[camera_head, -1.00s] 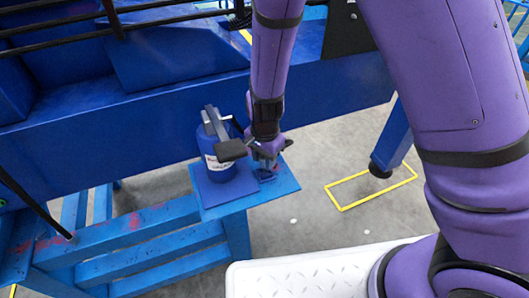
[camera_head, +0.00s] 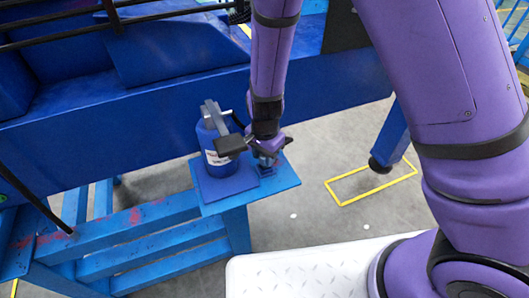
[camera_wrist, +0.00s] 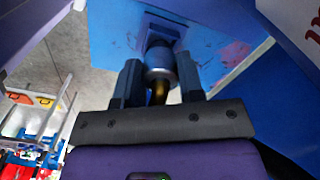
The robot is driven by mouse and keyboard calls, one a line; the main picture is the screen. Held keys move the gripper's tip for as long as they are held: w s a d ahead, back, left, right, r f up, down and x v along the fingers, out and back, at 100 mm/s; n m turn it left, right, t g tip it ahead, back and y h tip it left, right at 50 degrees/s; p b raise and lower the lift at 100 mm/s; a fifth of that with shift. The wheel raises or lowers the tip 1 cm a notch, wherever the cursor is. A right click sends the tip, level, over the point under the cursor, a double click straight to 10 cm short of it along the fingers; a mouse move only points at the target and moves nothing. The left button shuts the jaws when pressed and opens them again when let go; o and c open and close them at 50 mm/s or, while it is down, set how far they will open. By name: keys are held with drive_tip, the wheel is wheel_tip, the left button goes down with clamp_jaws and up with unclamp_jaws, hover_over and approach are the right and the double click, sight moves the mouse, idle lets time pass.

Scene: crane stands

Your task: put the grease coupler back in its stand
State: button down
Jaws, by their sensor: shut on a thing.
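My gripper (camera_wrist: 160,84) is shut on the grease coupler (camera_wrist: 159,64), a short grey metal cylinder with a brass-coloured part between the fingers. The coupler's far end lines up with a small dark blue stand (camera_wrist: 164,31) in the wrist view. I cannot tell whether it is inside the stand or just above it. In the head view my gripper (camera_head: 265,153) is low over the right part of a blue shelf (camera_head: 285,183), directly above the stand (camera_head: 268,171). There the fingers and wrist mostly hide the coupler.
A blue canister (camera_head: 217,163) with a white label and a grey top stands close left of my gripper. A large blue beam (camera_head: 100,140) runs behind. Grey floor with a yellow outline (camera_head: 342,205) lies right of the shelf.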

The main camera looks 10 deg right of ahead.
drive_tip(key=shift+f, duration=0.75)
drive_tip(key=c, duration=0.7)
unclamp_jaws()
drive_tip(key=shift+o, duration=0.2)
drive_tip(key=shift+r, duration=2.5)
drive_tip(key=shift+f, duration=0.1)
